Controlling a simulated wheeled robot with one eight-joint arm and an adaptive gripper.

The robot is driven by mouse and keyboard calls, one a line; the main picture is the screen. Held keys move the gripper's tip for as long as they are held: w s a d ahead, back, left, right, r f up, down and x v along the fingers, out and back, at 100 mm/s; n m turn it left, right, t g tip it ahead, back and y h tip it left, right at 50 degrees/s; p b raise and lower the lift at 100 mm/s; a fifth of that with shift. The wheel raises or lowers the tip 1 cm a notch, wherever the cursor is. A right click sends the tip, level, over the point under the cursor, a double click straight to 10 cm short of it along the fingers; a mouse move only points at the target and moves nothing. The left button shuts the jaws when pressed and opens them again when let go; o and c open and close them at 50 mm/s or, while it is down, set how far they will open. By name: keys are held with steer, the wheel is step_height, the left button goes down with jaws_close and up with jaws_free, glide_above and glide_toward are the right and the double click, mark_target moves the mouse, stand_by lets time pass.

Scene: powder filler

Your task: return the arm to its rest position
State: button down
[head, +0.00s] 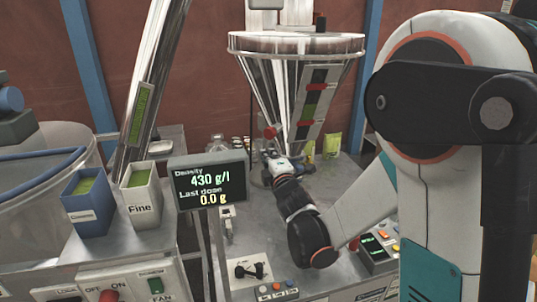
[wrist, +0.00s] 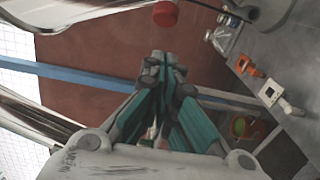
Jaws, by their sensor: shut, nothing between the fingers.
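My gripper (wrist: 160,62) points away from the camera in the wrist view, its teal and grey fingers shut together with nothing between them. In the head view my arm reaches from the right side, and my gripper (head: 272,160) is small near the lower end of the metal hopper (head: 298,85), beside a red knob (head: 270,132). I cannot tell whether it touches the hopper. In the wrist view a red cap (wrist: 165,14) shows just beyond the fingertips, apart from them in the picture.
A display (head: 210,183) reads density 430 g/l and last dose 0.0 g. Blue (head: 90,203) and white "Fine" (head: 142,196) containers with green contents stand left. A button panel (head: 277,290) is at the front. Orange (wrist: 247,66) and white (wrist: 278,97) items lie right in the wrist view.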

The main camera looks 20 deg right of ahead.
steer(key=s+d+r+m+g+h, duration=0.25)
steer(key=s+m+g, duration=0.25)
steer(key=s+m, duration=0.55)
steer(key=s+a+f+m+g+y, duration=0.1)
steer(key=s+f+m+g, duration=0.2)
steer(key=s, duration=0.9)
steer(key=s+a+f+m+g+y, duration=0.1)
steer(key=s+f+m+g, duration=0.2)
steer(key=s, duration=1)
steer(key=shift+a+f+m, duration=0.2)
steer(key=shift+a+m, duration=0.05)
steer(key=shift+m, duration=0.5)
steer(key=shift+y, duration=0.25)
